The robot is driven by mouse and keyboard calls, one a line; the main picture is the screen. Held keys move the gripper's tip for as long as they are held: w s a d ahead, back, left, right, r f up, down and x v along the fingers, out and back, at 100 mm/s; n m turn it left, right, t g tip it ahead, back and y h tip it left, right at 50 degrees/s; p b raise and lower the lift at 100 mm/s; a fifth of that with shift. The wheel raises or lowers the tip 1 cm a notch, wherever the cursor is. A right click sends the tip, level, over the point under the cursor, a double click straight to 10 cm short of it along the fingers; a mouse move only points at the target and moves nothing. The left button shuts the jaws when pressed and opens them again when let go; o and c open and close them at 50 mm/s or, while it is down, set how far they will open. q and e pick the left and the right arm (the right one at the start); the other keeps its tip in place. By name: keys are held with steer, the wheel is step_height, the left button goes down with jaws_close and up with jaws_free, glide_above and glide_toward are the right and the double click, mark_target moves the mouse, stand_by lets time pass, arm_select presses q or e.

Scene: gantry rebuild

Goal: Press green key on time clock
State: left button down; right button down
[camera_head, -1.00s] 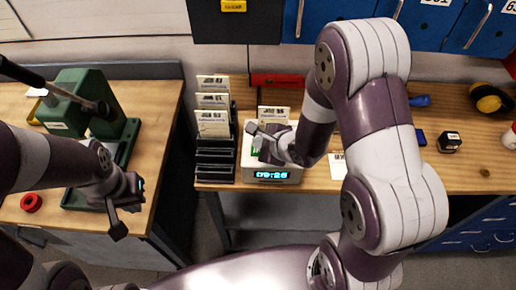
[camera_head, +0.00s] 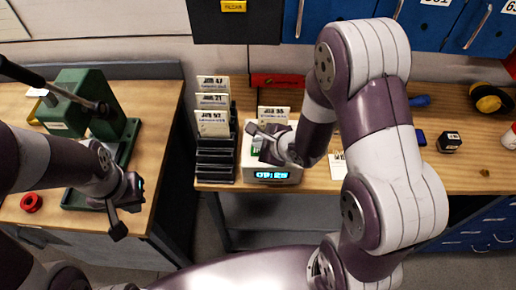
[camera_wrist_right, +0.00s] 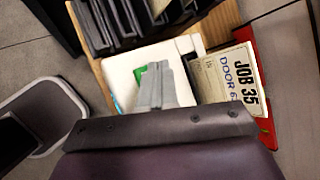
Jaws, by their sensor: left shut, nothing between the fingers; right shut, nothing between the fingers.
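The time clock (camera_head: 272,175) is a white box with a lit display on its front, standing on the wooden bench. It also shows in the right wrist view (camera_wrist_right: 122,68). A green patch, the green key (camera_wrist_right: 140,74), shows beside my right gripper's fingertips (camera_wrist_right: 158,75) and is partly hidden by them. In the head view my right gripper (camera_head: 256,143) is shut and empty over the top of the clock; I cannot tell whether it touches the key.
A black card rack (camera_head: 216,160) with several cards stands left of the clock. A job card (camera_wrist_right: 228,85) stands behind the clock. A green press (camera_head: 85,115) and a red ring (camera_head: 31,202) are on the left bench. A small black box (camera_head: 449,142) lies to the right.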

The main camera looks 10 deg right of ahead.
steer(key=shift+f, duration=0.1)
stand_by(0.3)
steer(key=shift+f, duration=0.3)
steer(key=shift+f, duration=0.45)
stand_by(0.8)
steer(key=shift+r+p, duration=0.85)
steer(key=shift+p, duration=0.05)
step_height(320, 180, up, 5)
steer(key=p, duration=0.5)
steer(key=shift+r+p, duration=0.1)
steer(key=shift+p, duration=0.3)
